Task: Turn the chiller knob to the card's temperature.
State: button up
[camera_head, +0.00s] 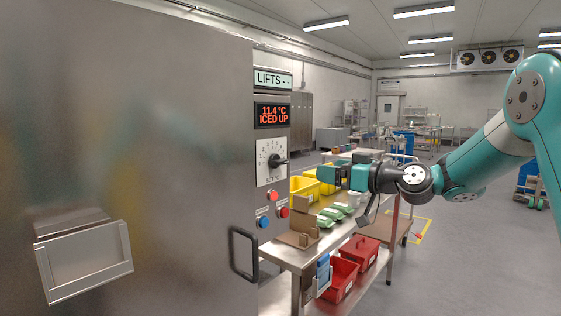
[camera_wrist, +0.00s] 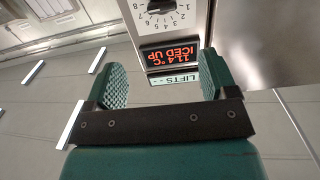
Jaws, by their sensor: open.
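The chiller knob (camera_head: 278,161) is black, on a white numbered dial (camera_head: 264,150) on the grey control panel. Its pointer appears to aim right; the exact reading is too small to tell. In the wrist view the picture is upside down and the knob (camera_wrist: 160,5) is cut by the top edge. The red-lit display (camera_head: 272,115) reads 11.4 °C, ICED UP. The display above (camera_head: 272,79) reads LIFTS with two dashes. My gripper (camera_head: 334,173) is to the right of the knob, apart from it. In the wrist view its fingers (camera_wrist: 163,78) are open and empty. I see no readable card.
Red buttons (camera_head: 272,196) and a blue button (camera_head: 264,223) sit below the dial. A black handle (camera_head: 243,253) and an empty-looking metal holder (camera_head: 85,262) are on the steel front. A bench (camera_head: 330,243) with yellow bins (camera_head: 304,187) and red bins (camera_head: 342,280) stands beyond.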

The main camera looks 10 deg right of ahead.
aim_at(283, 162)
jog(key=p+x, duration=0.6)
jog(key=x, duration=0.9)
jog(key=shift+a, duration=0.2)
jog(key=shift+w+a+p, duration=0.3)
jog(key=shift+w, duration=0.2)
jog(key=shift+f, duration=0.1)
jog(key=c, duration=0.9)
